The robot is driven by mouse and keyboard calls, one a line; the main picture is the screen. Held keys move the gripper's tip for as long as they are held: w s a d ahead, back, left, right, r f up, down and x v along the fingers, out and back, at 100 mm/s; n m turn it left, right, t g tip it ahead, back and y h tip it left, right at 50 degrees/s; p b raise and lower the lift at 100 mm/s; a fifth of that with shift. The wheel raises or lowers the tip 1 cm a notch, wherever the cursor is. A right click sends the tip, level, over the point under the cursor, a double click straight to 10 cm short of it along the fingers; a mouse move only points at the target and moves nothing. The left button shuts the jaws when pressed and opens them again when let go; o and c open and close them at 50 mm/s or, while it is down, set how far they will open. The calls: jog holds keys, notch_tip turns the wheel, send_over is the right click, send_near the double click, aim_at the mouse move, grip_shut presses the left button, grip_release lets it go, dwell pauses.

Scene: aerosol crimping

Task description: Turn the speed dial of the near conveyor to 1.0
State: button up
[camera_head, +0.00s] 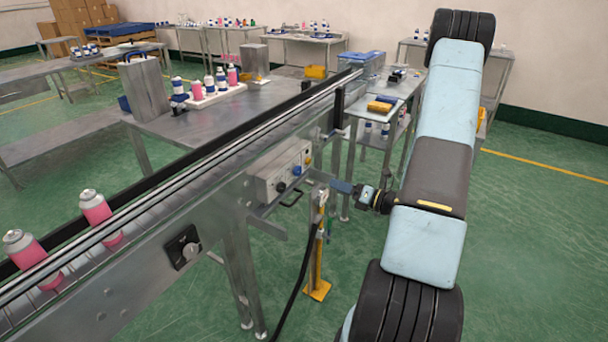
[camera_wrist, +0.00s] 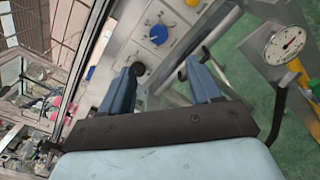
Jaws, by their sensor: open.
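The near conveyor (camera_head: 120,265) runs diagonally across the head view. A grey control box (camera_head: 268,180) on its side carries a blue knob (camera_head: 296,171) and a black knob (camera_head: 281,187). No dial's scale is readable. My gripper (camera_head: 338,187) is just right of the control box, apart from it. In the wrist view my gripper (camera_wrist: 158,70) is open and empty, its two blue fingers pointing toward the panel, with the blue knob (camera_wrist: 159,34) beyond the fingertips.
Pink cans (camera_head: 96,212) stand on the conveyor. A round gauge (camera_wrist: 285,45) is at the right of the wrist view. A yellow stand (camera_head: 318,285) and a black hose (camera_head: 300,275) are below the control box. A side table (camera_head: 372,128) stands behind. Green floor is free in front.

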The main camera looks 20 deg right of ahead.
aim_at(300, 172)
jog(key=x, duration=1.3)
jog(key=shift+w+a, duration=0.2)
jog(key=shift+w, duration=0.05)
jog(key=c, duration=1)
